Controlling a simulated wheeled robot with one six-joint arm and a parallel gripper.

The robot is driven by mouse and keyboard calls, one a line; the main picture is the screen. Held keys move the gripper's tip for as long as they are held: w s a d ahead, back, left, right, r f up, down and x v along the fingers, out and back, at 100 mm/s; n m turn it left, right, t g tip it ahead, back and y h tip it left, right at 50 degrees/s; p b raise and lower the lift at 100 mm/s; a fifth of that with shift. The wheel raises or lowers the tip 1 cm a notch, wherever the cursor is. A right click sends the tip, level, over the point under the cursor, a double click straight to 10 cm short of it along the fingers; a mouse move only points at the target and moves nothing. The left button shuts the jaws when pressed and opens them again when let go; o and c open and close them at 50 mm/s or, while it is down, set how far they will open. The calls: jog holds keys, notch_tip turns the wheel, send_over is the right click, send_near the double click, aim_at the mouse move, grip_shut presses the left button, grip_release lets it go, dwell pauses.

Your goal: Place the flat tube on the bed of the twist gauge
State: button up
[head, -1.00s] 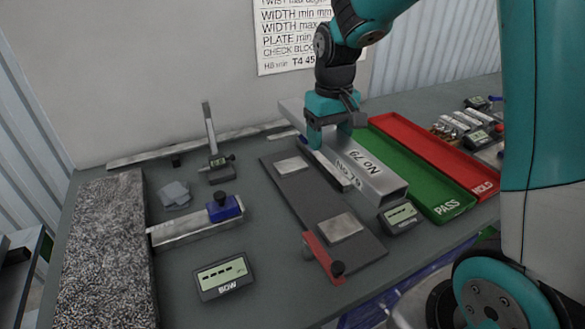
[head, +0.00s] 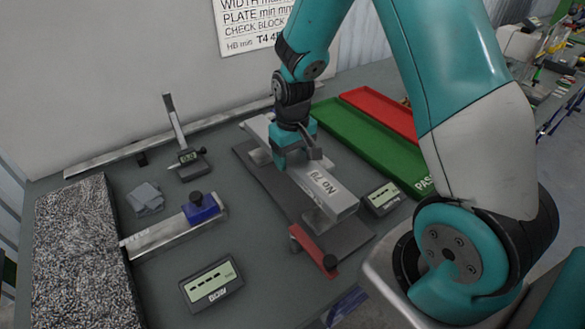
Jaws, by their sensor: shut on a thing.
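I cannot tell whether the tube touches the pads. A red clamp-like bar (head: 312,249) with a black knob sits at the bed's near end.
A small display (head: 382,198) stands right of the gauge. The green PASS tray (head: 372,142) and red tray (head: 385,112) lie beyond it.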

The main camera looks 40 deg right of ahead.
jog(key=shift+f+p, duration=0.3)
jog(key=shift+f, duration=2.2)
jog(key=shift+f, duration=0.2)
jog(key=o, duration=1.3)
jog(key=shift+c, duration=0.2)
jog(key=shift+r, duration=0.2)
